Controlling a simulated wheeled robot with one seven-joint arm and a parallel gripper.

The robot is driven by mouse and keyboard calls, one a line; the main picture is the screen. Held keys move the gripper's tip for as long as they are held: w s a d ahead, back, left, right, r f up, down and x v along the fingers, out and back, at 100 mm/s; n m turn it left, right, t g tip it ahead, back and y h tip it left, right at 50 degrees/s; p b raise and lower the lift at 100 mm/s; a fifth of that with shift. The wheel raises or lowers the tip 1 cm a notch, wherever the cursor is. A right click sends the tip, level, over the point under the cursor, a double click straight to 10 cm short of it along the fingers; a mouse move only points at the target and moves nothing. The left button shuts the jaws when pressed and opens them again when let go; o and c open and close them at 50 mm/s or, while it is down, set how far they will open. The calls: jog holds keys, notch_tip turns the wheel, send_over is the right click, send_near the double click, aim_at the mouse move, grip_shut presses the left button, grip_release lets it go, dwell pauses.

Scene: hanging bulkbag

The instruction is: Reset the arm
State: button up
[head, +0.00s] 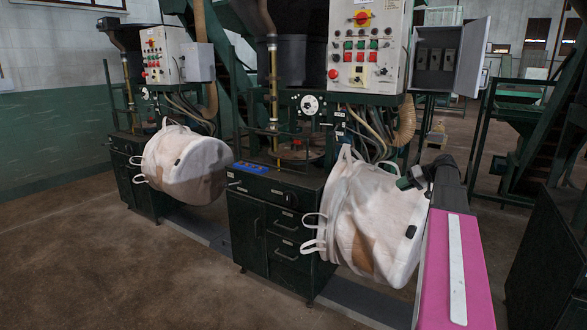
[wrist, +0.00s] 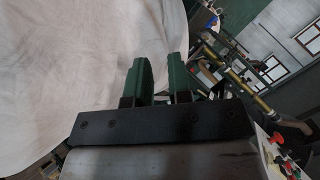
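My gripper (wrist: 159,72) shows in the wrist view as two green fingers with a gap between them. Nothing is held in the gap, and the white cloth of a bulk bag (wrist: 60,60) shows behind it and to the left. In the head view my gripper (head: 404,182) is at the upper right of the nearer white bulk bag (head: 375,225). Whether the fingers touch the cloth cannot be told. My pink arm link runs down to the lower right of the head view.
The nearer bag hangs beside a dark drawer cabinet (head: 262,245). A second white bag (head: 190,168) hangs farther left. Control boxes (head: 365,45) with buttons stand above the machines. A dark structure (head: 548,220) stands at the right edge. Floor (head: 90,260) is clear at front left.

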jog(key=s+a+f+m+g+h, duration=0.1)
jog(key=s+a+f+h, duration=0.1)
jog(key=s+a+f, duration=0.4)
jog(key=s+a+f+m+g+h, duration=0.1)
jog(key=s+a+f+g+h, duration=0.15)
jog(key=a+f, duration=0.7)
jog(key=s+a+f+h, duration=0.2)
jog(key=s+a+f, duration=0.2)
jog(key=s+f, duration=0.2)
jog(key=s+a+f+h, duration=0.3)
jog(key=s+a+f, duration=0.2)
jog(key=s, duration=0.5)
notch_tip(320, 180, down, 2)
jog(key=shift+f+m+g, duration=0.1)
jog(key=shift+m+g, duration=0.2)
jog(key=shift+g, duration=0.15)
